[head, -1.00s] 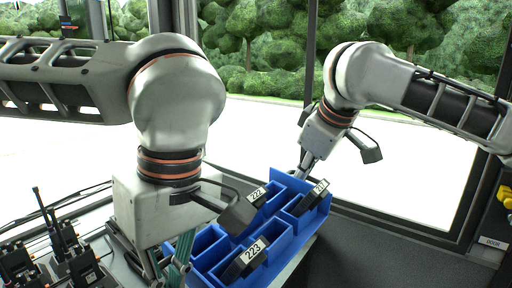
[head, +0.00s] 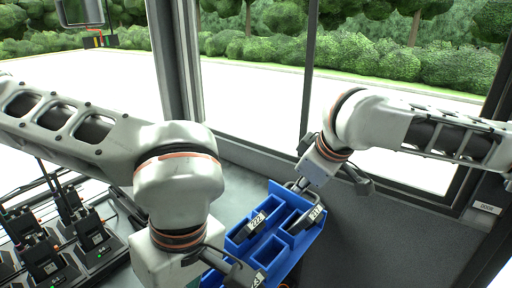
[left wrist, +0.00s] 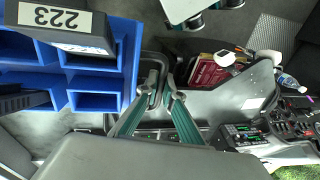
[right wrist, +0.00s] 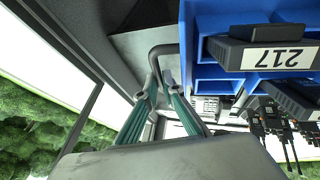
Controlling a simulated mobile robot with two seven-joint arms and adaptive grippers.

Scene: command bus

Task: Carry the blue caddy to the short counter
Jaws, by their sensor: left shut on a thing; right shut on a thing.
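The blue caddy (head: 276,190) is in the lower middle of the head view, with black numbered devices in its compartments, among them one marked 222 (head: 252,226). My right gripper (right wrist: 158,92) is shut on a dark loop handle (right wrist: 156,58) at the caddy's far end. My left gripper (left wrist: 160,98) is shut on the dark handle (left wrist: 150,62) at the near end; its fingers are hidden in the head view. I cannot pick out the short counter.
Several black radios in chargers (head: 90,235) stand at the left. A grey wall (head: 370,235) under the large windows lies right of the caddy. The left wrist view shows a driver's console (left wrist: 255,135) and red books (left wrist: 205,72) at the right.

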